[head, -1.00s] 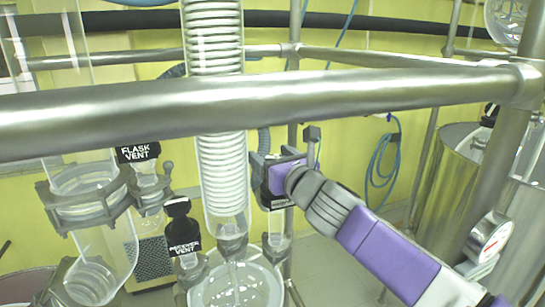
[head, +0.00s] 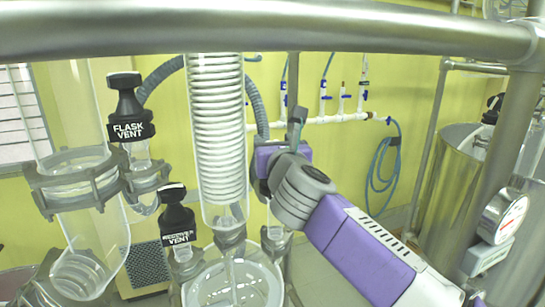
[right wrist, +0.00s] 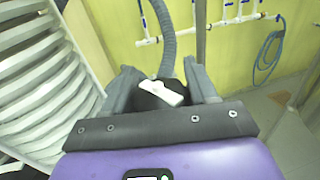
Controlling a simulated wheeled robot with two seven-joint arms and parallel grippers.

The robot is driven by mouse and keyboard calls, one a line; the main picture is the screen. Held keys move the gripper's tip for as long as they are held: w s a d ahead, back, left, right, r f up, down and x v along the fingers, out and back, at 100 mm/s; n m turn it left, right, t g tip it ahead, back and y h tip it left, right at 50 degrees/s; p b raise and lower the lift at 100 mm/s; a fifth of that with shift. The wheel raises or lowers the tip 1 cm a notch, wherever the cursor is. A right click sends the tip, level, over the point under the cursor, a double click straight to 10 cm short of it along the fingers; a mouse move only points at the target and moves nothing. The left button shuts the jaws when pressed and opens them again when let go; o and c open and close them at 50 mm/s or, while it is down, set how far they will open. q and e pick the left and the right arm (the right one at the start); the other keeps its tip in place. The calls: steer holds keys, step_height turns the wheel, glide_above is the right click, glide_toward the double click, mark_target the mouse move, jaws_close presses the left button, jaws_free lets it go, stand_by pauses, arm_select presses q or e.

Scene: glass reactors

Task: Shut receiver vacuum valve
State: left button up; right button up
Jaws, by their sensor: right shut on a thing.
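My right gripper (head: 268,180) reaches in from the right, just right of the coiled glass condenser (head: 217,130). In the right wrist view its fingers (right wrist: 160,88) are shut around a black valve knob (right wrist: 146,100) with a white label (right wrist: 163,92). I cannot read the label, so its name is not confirmed. In the head view my gripper hides that knob, and a clamped glass neck (head: 275,240) shows below it. The knobs marked RECEIVER VENT (head: 177,218) and FLASK VENT (head: 128,112) stand upright to the left. My left gripper is not in view.
A thick metal rail (head: 270,32) crosses the top of the head view. A pressure gauge (head: 504,216) and steel drum (head: 458,180) stand right. A grey corrugated hose (head: 256,105) runs behind the condenser. The round glass vessel (head: 235,280) is below.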

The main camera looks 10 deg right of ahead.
steer(key=shift+f+m+h, duration=0.15)
steer(key=shift+m+h, duration=0.55)
steer(key=shift+h, duration=0.4)
steer(key=shift+d+m+g+h+b, duration=0.2)
steer(key=shift+m+g+h+b, duration=0.15)
steer(key=shift+m+h, duration=0.55)
steer(key=shift+h, duration=0.3)
steer(key=o, duration=1)
steer(key=shift+c, duration=0.2)
steer(key=shift+s, duration=0.1)
steer(key=b+v, duration=0.1)
steer(key=v, duration=0.6)
steer(key=shift+s+b, duration=0.2)
steer(key=shift+b, duration=0.2)
